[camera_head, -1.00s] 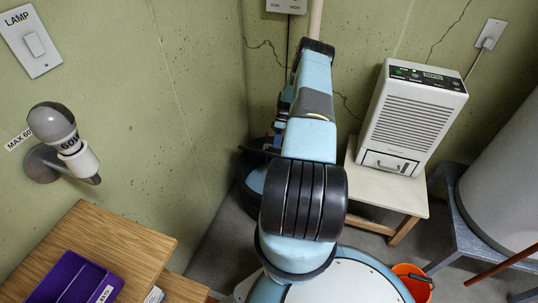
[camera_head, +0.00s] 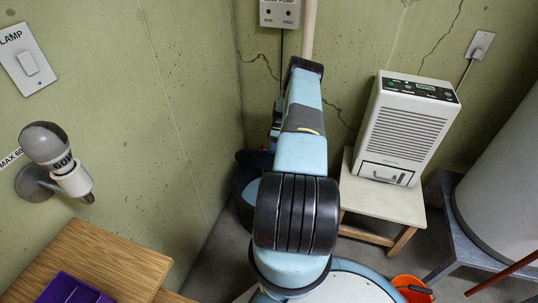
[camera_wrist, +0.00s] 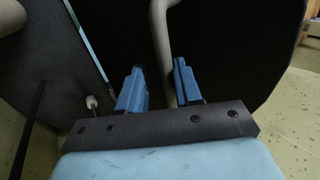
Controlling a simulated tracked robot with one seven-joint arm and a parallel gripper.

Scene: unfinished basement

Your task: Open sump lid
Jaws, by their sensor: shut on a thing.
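The sump lid appears as a large dark round surface in the wrist view (camera_wrist: 240,60), filling the space behind my fingers. My gripper (camera_wrist: 160,86) has two blue fingers, closed on a dark part of it; the exact grip is too dark to make out. A beige pipe (camera_wrist: 160,40) runs down close by the right finger. In the head view a dark rounded rim of the sump (camera_head: 250,185) shows low in the wall corner, left of my arm. My arm hides most of the sump and my fingertips there.
A white dehumidifier (camera_head: 406,130) stands on a small table (camera_head: 385,200) to the right, near a grey tank (camera_head: 505,180). An orange bucket (camera_head: 412,288) is on the floor. A lamp (camera_head: 50,150) juts from the left wall above a wooden surface (camera_head: 100,265).

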